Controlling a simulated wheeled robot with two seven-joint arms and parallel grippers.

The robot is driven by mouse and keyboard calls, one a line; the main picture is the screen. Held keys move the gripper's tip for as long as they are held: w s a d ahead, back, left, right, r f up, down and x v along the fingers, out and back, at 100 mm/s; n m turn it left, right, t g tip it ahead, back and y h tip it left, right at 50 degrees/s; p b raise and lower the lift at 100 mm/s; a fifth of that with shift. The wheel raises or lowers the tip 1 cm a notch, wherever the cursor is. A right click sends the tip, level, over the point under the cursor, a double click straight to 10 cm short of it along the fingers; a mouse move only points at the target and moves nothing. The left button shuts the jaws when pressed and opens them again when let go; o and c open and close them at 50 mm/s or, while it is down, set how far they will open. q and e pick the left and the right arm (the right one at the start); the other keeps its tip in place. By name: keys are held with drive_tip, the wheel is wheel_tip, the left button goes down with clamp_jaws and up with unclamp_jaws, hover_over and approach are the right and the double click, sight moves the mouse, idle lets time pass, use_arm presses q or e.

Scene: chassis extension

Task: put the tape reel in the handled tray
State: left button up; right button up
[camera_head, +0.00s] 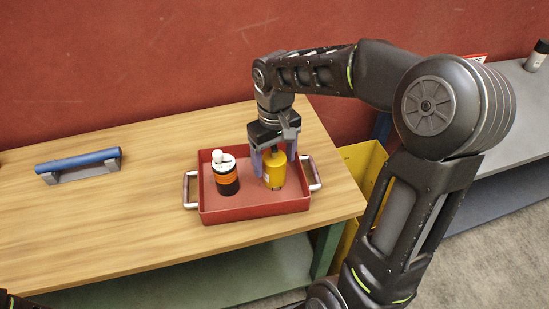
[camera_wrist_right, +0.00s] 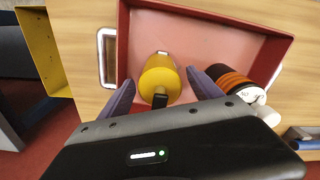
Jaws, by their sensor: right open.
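The handled tray (camera_head: 250,214) is red with metal handles at its two ends and stands on the wooden table; it also shows in the right wrist view (camera_wrist_right: 218,17). A yellow rounded body with a dark stub, which I take for the tape reel (camera_head: 274,172), is inside the tray; it also shows in the right wrist view (camera_wrist_right: 160,78). My right gripper (camera_head: 274,162) is over the tray, pointing down, its fingers open on either side of the yellow body. In the right wrist view the fingers (camera_wrist_right: 160,84) show gaps beside it. My left gripper is not in view.
A black bottle with orange bands and a white top (camera_head: 225,178) stands in the tray, close to the right gripper's finger. A blue bar on a grey holder (camera_head: 79,164) lies at the table's left. A yellow bin (camera_head: 363,162) stands beyond the table's right end.

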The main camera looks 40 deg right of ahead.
drive_tip(key=shift+r, duration=0.1)
wheel_tip(320, 180, up, 12)
drive_tip(key=shift+r+p, duration=0.1)
drive_tip(key=shift+p, duration=0.25)
